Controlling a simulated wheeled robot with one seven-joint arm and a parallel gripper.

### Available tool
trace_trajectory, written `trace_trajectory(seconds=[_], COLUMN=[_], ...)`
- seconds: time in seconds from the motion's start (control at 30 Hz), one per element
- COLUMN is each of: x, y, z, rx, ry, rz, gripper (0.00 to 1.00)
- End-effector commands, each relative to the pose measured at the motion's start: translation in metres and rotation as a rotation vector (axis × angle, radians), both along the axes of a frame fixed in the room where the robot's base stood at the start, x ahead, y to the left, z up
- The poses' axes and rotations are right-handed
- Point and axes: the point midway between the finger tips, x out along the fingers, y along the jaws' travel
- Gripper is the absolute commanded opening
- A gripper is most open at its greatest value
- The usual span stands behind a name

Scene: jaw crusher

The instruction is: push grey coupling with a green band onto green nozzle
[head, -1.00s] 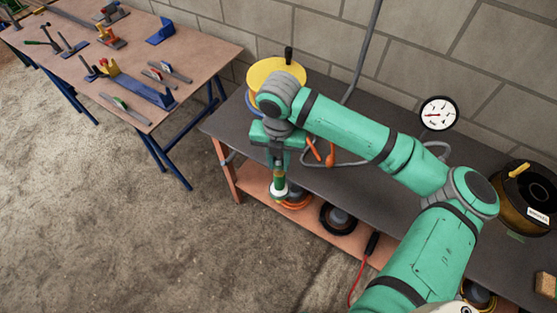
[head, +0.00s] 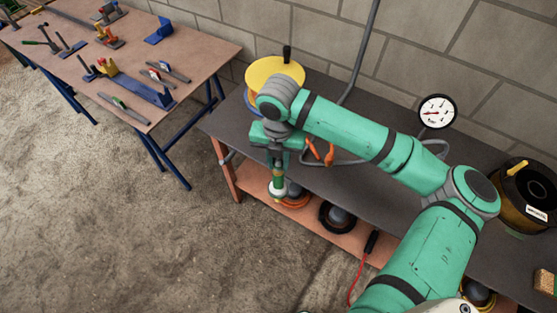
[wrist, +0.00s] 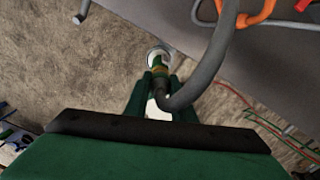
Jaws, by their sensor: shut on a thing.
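My gripper (head: 279,168) hangs in front of the dark bench's front edge, pointing down. In the wrist view its two green fingers (wrist: 160,92) are shut on the grey coupling (wrist: 158,97), from which a thick grey hose curves away to the upper right. Just beyond the fingertips is a green part with a brass-coloured portion and a pale round end (wrist: 158,56); it also shows in the head view (head: 279,184). It lines up with the coupling. I cannot tell where the coupling's green band ends and the green nozzle begins, or how far they overlap.
The dark bench (head: 365,190) carries a yellow-topped reel (head: 273,72), orange-handled fittings (head: 328,156) and a black reel (head: 527,190). A round gauge (head: 437,111) stands by the wall. Coiled hoses lie on the lower shelf (head: 352,242). Open floor lies left of the bench.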

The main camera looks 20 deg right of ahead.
Motion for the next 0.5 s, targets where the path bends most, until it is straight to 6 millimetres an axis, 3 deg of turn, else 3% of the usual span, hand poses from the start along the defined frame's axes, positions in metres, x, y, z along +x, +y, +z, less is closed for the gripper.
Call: trace_trajectory(seconds=[0.1, 0.13, 0.2, 0.5], x=[-0.0001, -0.0001, 0.0, 0.0001], y=[-0.0001, -0.0001, -0.0001, -0.0001], z=[-0.0022, -0.0022, -0.002, -0.0013], rx=[0.001, 0.0, 0.0, 0.0], ry=[0.001, 0.0, 0.0, 0.0], rz=[0.0, 0.0, 0.0, 0.0], gripper=[0.0, 0.27, 0.44, 0.44])
